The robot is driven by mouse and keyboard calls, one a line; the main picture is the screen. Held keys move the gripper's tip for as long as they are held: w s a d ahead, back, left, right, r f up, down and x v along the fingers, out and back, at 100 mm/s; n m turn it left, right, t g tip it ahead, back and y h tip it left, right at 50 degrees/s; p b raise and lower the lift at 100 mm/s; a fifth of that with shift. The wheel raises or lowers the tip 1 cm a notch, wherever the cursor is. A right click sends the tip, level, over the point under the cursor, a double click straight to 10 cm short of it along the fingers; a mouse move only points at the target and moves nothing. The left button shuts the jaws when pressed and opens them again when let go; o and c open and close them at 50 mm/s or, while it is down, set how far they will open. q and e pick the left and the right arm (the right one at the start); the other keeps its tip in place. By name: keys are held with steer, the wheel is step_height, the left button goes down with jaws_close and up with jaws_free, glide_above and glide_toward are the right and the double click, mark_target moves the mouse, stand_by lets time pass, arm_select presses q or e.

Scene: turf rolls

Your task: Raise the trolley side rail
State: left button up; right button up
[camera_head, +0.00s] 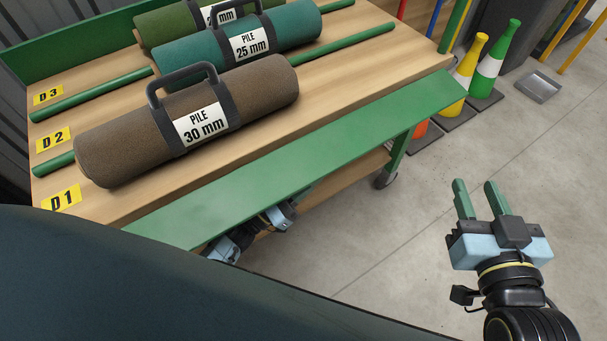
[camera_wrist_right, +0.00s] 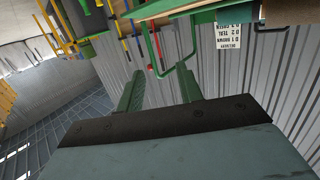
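The trolley (camera_head: 330,104) has a wooden deck. Its near side rail, a long green board (camera_head: 300,160), runs along the front edge with its broad face showing; its exact tilt is hard to tell. The opposite rail (camera_head: 90,43) stands upright at the back. My left gripper (camera_head: 252,232) is at the near rail's lower edge, partly hidden beneath the board; its fingertips are hidden, so I cannot tell whether it grips. My right gripper (camera_head: 480,200) is open and empty over the floor, right of the trolley; its spread green fingers also show in the right wrist view (camera_wrist_right: 160,92).
A brown roll (camera_head: 120,140), a teal roll (camera_head: 200,48) and a green roll (camera_head: 165,28) lie on the deck between green bars. The floor around my right gripper is clear.

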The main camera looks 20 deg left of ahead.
arm_select(q)
steer(key=shift+c, duration=0.4)
jaws_close()
